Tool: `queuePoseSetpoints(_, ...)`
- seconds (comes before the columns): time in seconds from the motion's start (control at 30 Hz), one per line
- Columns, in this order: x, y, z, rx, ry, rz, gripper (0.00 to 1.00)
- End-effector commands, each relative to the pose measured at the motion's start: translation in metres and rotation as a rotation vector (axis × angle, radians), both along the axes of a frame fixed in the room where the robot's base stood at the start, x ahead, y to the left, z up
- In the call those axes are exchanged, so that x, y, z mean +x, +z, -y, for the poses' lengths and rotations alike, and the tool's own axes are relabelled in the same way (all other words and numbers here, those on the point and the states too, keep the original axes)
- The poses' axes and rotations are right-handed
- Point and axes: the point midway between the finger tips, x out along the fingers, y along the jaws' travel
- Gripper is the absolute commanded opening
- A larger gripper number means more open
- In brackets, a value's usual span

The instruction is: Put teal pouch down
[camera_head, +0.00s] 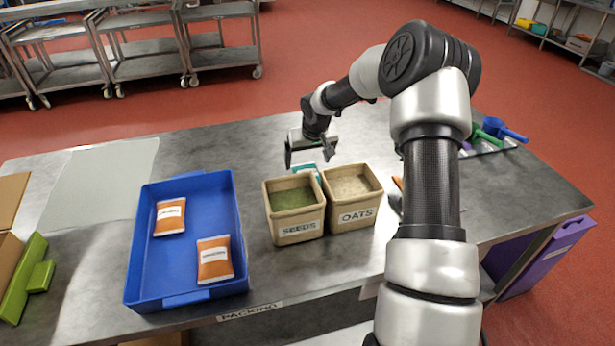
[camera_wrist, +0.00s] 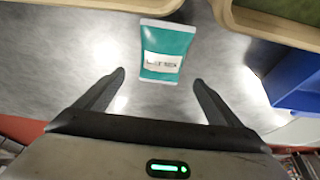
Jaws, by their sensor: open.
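The teal pouch (camera_wrist: 166,48) with a white label lies on the grey metal table in the wrist view, just beyond my fingertips. In the head view only a small teal part of the pouch (camera_head: 306,168) shows behind the bins. My gripper (camera_head: 311,155) is above the table behind the bins, and it also shows in the wrist view (camera_wrist: 159,78). Its two fingers are spread wide with nothing between them. The pouch is apart from both fingers.
A seeds bin (camera_head: 295,233) and an oats bin (camera_head: 353,216) stand side by side in front of the pouch. A blue tray (camera_head: 185,270) at left holds two orange pouches. Scoops (camera_head: 490,132) lie at the right. The table behind the bins has free room.

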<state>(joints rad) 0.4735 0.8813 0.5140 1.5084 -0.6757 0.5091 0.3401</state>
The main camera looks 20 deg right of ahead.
Motion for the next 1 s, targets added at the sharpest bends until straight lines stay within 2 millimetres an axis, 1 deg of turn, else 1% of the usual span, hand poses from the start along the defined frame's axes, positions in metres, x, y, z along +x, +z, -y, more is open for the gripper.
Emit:
queuePoseSetpoints(0.13, 0.002, -0.01, -0.001, 0.001, 0.001, -0.001, 0.88)
queuePoseSetpoints(0.3, 0.007, -0.036, -0.002, 0.001, 0.002, -0.003, 0.88)
queuePoseSetpoints(0.4, 0.012, -0.047, -0.002, 0.001, 0.0, -0.001, 0.88)
queuePoseSetpoints(0.5, 0.015, -0.052, -0.001, 0.001, 0.001, 0.0, 0.88)
queuePoseSetpoints(0.7, 0.015, -0.052, -0.001, 0.0, 0.001, 0.001, 0.88)
queuePoseSetpoints(0.73, 0.015, -0.052, -0.001, 0.0, 0.001, 0.0, 0.87)
queuePoseSetpoints(0.77, 0.015, -0.052, -0.001, 0.0, 0.001, 0.0, 0.82)
queuePoseSetpoints(1.0, 0.015, -0.052, -0.001, 0.0, 0.001, 0.0, 0.41)
